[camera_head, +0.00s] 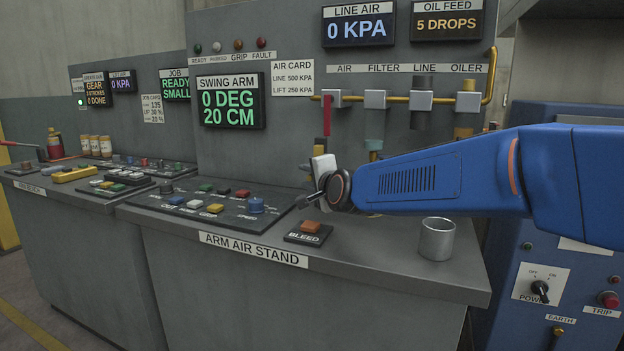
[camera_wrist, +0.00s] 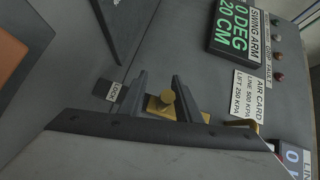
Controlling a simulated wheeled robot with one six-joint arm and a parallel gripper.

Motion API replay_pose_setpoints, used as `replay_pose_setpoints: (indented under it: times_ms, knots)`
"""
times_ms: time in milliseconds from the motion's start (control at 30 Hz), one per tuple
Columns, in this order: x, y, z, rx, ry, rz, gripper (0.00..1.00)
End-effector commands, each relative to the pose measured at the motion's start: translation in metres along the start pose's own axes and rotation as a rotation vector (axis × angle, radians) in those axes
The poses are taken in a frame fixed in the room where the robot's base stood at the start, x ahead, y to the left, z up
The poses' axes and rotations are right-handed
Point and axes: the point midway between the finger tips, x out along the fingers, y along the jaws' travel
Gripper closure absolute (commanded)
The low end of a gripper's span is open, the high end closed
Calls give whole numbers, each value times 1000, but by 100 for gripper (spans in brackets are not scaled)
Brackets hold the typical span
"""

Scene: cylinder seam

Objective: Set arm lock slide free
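The lock slide shows in the wrist view as a brass knob (camera_wrist: 168,97) on a brass plate (camera_wrist: 158,111). A small LOCK label (camera_wrist: 113,91) lies to its left in that view. My gripper (camera_wrist: 160,76) is open, with one dark finger on each side of the knob in the picture. Gaps show on both sides of the knob. I cannot tell whether the fingertips reach down past it. In the head view my gripper (camera_head: 304,184) is over the back of the ARM AIR STAND desk, and the slide is not clearly visible there.
The swing arm screen (camera_head: 231,102) reads 0 DEG, 20 CM; the line air screen (camera_head: 359,23) reads 0 KPA. A button panel (camera_head: 215,205) lies left of my gripper. An orange BLEED button (camera_head: 310,226) and a metal cup (camera_head: 437,239) are nearer the desk's front edge.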

Motion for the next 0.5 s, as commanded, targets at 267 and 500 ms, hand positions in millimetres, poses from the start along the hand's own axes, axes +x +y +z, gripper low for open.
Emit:
replay_pose_setpoints:
  times_ms: [267,500]
  knots:
    - [-27,-1,0,0,0,-2,70]
    - [-67,-2,0,1,0,-3,70]
